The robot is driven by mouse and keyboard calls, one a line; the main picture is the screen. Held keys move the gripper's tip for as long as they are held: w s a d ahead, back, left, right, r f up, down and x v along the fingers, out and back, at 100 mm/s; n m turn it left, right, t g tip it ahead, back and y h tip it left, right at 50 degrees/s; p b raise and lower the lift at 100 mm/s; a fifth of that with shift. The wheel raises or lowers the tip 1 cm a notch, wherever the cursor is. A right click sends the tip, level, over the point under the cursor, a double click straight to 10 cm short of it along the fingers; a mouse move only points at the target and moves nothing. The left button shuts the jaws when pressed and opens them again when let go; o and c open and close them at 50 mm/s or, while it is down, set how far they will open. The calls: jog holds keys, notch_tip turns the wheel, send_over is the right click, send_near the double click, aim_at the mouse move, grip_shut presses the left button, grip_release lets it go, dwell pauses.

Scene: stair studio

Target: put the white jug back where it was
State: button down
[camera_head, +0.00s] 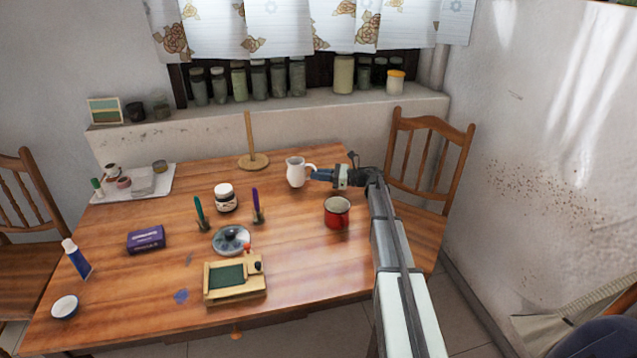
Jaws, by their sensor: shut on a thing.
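The white jug (295,173) is near the back right of the wooden table, upright, with its handle to the right. My gripper (313,174) reaches in from the right and is shut on the jug at its handle side. The fingertips are small in this view, and the exact grip is hard to make out. I cannot tell whether the jug's base touches the table.
Bare tabletop (290,215) lies in front of the jug. A chair (425,160) stands behind my arm.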

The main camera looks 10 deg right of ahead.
aim_at(305, 180)
jog(key=shift+f, duration=1.55)
jog(key=shift+f, duration=0.1)
jog(key=c, duration=1.1)
grip_release()
jog(key=shift+c, duration=0.2)
jog(key=shift+s+d, duration=0.1)
jog(key=shift+d, duration=0.1)
jog(key=v, duration=1.1)
jog(key=shift+s+d, duration=0.1)
jog(key=shift+d, duration=0.15)
